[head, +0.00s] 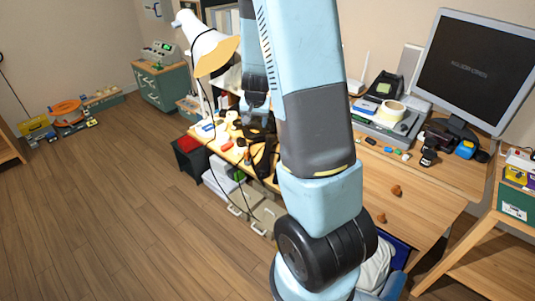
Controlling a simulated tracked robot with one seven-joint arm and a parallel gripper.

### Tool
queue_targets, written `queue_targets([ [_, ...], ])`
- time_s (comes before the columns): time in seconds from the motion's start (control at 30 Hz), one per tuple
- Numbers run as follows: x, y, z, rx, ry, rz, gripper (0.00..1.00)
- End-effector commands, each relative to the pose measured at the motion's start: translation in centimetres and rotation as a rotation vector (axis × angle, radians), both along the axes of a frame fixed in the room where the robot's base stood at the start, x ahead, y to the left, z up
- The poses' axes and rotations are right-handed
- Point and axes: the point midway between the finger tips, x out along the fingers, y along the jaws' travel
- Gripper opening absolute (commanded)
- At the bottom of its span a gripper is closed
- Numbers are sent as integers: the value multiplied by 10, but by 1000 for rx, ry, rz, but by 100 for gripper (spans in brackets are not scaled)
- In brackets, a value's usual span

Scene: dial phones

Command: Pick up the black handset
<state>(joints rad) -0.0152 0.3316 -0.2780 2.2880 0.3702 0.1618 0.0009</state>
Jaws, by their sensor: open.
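My arm rises through the middle of the head view and bends down behind itself to the wooden desk (232,156). My gripper (259,122) is over the left part of the desk, seen small and partly covered by my arm. It is open. Black shapes (264,160) lie on the desk just below it, but I cannot tell whether one is the black handset. Nothing is clearly held between the fingers. Another dark item (435,138) sits on the right part of the desk under the monitor. I cannot make out a dial phone for certain.
A white lamp (207,45) with a dangling black cable stands left of my arm. A large monitor (474,68) stands at the right. A grey device (385,122) bears a cream tape roll (391,110). Small coloured items clutter the desk. The wooden floor (110,190) at left is clear.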

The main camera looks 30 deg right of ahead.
Motion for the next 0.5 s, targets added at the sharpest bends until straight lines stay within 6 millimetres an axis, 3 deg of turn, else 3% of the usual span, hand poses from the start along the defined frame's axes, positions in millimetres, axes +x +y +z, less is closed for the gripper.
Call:
queue_targets([
  [0.03, 3, -8, -18, -15, 14, -20, 64],
  [0.2, 9, -32, -59, -59, 31, -78, 64],
  [0.5, 12, -51, -90, -95, 42, -116, 64],
])
